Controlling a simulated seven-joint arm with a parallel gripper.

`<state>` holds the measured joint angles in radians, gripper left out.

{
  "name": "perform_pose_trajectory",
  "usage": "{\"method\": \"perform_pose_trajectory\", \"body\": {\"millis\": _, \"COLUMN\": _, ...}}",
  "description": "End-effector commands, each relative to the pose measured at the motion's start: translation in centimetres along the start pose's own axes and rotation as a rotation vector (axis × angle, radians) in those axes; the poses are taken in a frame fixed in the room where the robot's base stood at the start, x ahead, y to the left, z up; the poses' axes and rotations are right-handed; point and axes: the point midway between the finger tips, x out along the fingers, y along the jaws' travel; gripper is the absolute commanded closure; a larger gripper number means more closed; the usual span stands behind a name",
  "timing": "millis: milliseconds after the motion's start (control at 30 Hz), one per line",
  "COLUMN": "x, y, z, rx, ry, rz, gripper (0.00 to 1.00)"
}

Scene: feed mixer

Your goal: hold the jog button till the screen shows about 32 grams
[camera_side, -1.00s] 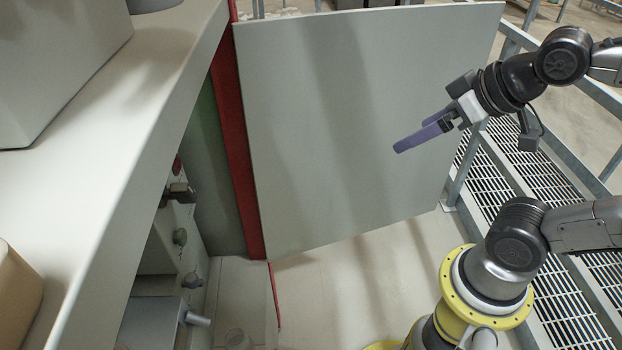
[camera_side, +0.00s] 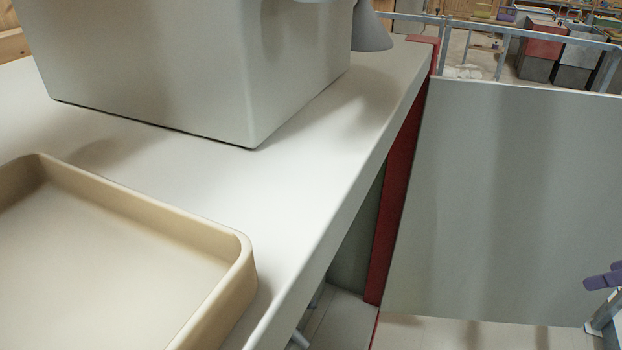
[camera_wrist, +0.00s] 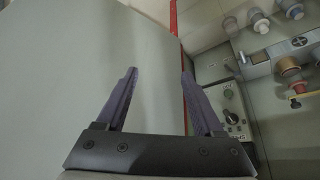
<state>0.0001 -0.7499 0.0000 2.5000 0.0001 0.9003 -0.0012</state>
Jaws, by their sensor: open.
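My gripper (camera_wrist: 159,72) is open and empty in the wrist view, its two purple fingers apart. In the side view only its purple fingertips (camera_side: 602,278) show at the right edge, in front of the large grey panel. A reddish-brown round knob (camera_wrist: 289,67) sits further up and right. I cannot tell which control is the jog button. No readable screen shows in either view.
The large grey panel (camera_side: 510,200) stands upright beside a red post (camera_side: 398,190); it fills the wrist view's left (camera_wrist: 70,70). A white worktop (camera_side: 200,170) carries a beige tray (camera_side: 150,205) and a grey box-shaped housing (camera_side: 190,60). Several round controls (camera_wrist: 259,20) line the upper right.

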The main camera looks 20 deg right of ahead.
Motion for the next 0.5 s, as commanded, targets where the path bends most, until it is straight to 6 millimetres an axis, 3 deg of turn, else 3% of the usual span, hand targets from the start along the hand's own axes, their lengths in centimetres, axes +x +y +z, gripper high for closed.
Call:
{"method": "perform_pose_trajectory", "body": {"millis": 33, "x": 0.0, "y": 0.0, "z": 0.0, "rx": -0.007, "ry": 0.0, "rz": 0.0, "gripper": 0.41}}
{"method": "perform_pose_trajectory", "body": {"millis": 167, "x": 0.0, "y": 0.1, "z": -0.4, "rx": -0.08, "ry": 0.017, "rz": 0.003, "gripper": 0.65}}
{"method": "perform_pose_trajectory", "body": {"millis": 367, "x": -0.7, "y": 1.8, "z": -4.2, "rx": -0.443, "ry": 0.149, "rz": 0.117, "gripper": 1.0}}
{"method": "perform_pose_trajectory", "body": {"millis": 500, "x": -1.2, "y": 3.2, "z": -8.3, "rx": -0.808, "ry": 0.222, "rz": 0.262, "gripper": 1.0}}
